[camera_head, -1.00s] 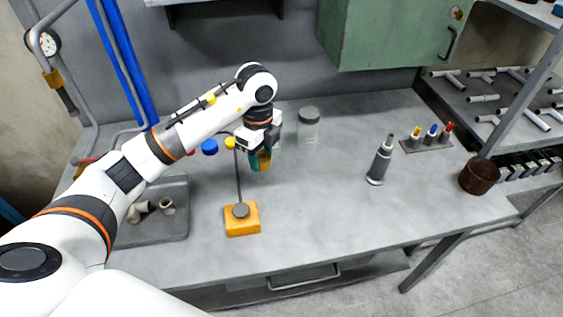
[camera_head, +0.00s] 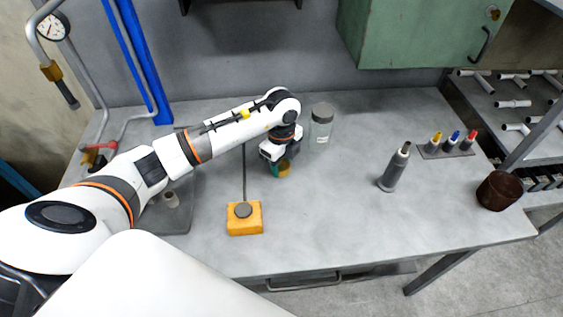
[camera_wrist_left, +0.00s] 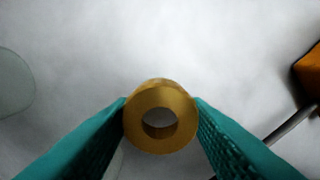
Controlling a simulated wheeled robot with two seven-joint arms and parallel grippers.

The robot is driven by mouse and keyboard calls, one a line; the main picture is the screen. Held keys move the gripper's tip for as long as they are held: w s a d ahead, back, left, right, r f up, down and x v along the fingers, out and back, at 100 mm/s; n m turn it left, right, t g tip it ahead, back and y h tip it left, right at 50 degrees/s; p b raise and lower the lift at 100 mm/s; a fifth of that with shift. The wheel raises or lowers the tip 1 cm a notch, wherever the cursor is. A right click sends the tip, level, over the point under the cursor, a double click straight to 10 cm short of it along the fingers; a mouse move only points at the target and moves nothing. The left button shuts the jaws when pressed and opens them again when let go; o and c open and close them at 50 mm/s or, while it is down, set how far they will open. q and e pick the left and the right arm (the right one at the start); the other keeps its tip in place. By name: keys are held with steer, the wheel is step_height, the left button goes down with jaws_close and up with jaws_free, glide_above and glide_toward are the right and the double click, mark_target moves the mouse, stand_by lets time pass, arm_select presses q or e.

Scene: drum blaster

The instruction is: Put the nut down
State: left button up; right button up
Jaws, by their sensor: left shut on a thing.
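The nut (camera_wrist_left: 160,88) is a brass-coloured ring with a round hole. In the left wrist view it sits between the two teal fingers of my left gripper (camera_wrist_left: 160,118), which touch it on both sides. In the head view my left gripper (camera_head: 279,168) points down over the grey table with the nut (camera_head: 285,170) at its fingertips. I cannot tell how far the nut is above the table. My right gripper is not in view.
A glass jar (camera_head: 320,127) with a dark lid stands just right of the gripper. An orange block (camera_head: 245,227) with a thin rod stands nearer the front. A grey bottle (camera_head: 395,168) and a brown pot (camera_head: 498,190) stand to the right. The table's middle is clear.

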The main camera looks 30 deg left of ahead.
arm_select(q)
steer(key=shift+f, duration=0.25)
steer(key=shift+f, duration=0.1)
steer(key=shift+f+b, duration=0.35)
steer(key=shift+f, duration=0.05)
steer(key=o, duration=1.1)
steer(key=shift+r, duration=0.1)
steer(key=shift+r, duration=0.25)
step_height(320, 180, up, 12)
steer(key=shift+r+b, duration=0.2)
steer(key=shift+b, duration=0.2)
steer(key=shift+s+f, duration=0.1)
